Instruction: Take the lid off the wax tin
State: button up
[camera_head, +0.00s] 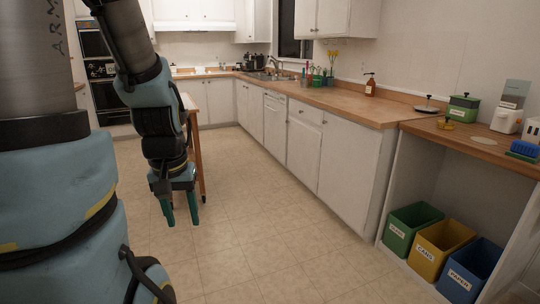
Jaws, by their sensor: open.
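My gripper (180,210) hangs in mid-air at the left of the head view, its two green fingers pointing down and spread apart. It is open and empty, far from the counter on the right. No thing there can be surely read as the wax tin. A green box-like container (463,108) with a dark top stands on the right counter. A small yellow item (445,125) sits in front of it. A flat, dark-rimmed round item with a knob (427,109) lies to their left. Labels are too small to read.
The wooden right counter (430,129) also holds a white appliance (507,120) and a blue item (523,149). An amber bottle (370,86) stands farther back. Green (411,224), yellow (440,247) and blue (471,272) bins sit below. The tiled floor (270,235) is clear in the middle.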

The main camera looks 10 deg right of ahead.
aim_at(446, 123)
jog(key=i+l+z, duration=0.15)
jog(key=i+z, duration=0.65)
jog(key=z, duration=0.15)
jog(key=i+j+z, duration=0.1)
jog(key=i+z, duration=0.25)
jog(key=z, duration=0.15)
jog(key=i+z, duration=0.4)
jog(key=i, duration=0.45)
